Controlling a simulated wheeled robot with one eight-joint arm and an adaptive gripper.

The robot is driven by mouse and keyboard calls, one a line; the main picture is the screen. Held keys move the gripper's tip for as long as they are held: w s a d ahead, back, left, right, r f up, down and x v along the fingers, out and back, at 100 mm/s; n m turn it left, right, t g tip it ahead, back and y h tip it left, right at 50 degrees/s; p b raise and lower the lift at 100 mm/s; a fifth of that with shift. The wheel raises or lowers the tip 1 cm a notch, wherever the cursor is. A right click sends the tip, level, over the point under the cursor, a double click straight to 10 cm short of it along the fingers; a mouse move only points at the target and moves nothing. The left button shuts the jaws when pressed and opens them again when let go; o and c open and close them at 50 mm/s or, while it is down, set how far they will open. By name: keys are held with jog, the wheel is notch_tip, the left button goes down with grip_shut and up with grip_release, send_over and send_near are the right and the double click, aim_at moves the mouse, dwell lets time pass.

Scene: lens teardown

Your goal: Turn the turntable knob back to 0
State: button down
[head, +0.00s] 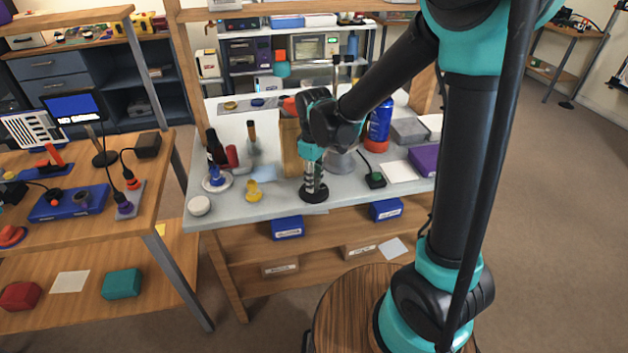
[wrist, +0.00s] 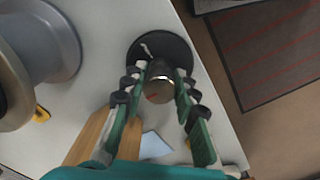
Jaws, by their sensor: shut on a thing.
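The turntable is a black disc (head: 313,197) on the light worktop, near its front edge. In the wrist view its black base (wrist: 172,46) has a small white mark at the upper left. My gripper (head: 314,180) points straight down over the disc. In the wrist view my gripper's fingers (wrist: 160,76) lie on either side of the knob, closed on it. The finger sides of the knob are hidden, and no scale or 0 is readable.
A tan wooden block (head: 290,150) stands just behind my gripper. A yellow piece (head: 254,191) and white saucer (head: 217,183) are left. A grey cylinder (wrist: 45,45) is nearby.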

jog(key=c, duration=1.2)
grip_release()
jog(key=shift+r, duration=0.1)
notch_tip(320, 180, up, 12)
jog(key=shift+f, duration=0.1)
jog(key=s+d+f+m+t, duration=0.1)
jog(key=s+d+f+m, duration=0.2)
jog(key=d, duration=0.5)
jog(key=s+d+f+m+t, duration=0.1)
jog(key=s+d+f+m, duration=0.3)
jog(key=d, duration=0.4)
jog(key=s+d+f+m+t, duration=0.2)
jog(key=d+f+m, duration=0.3)
jog(key=d, duration=0.4)
jog(key=shift+s+f+m, duration=0.15)
jog(key=shift+s+m, duration=0.15)
jog(key=shift+s, duration=0.35)
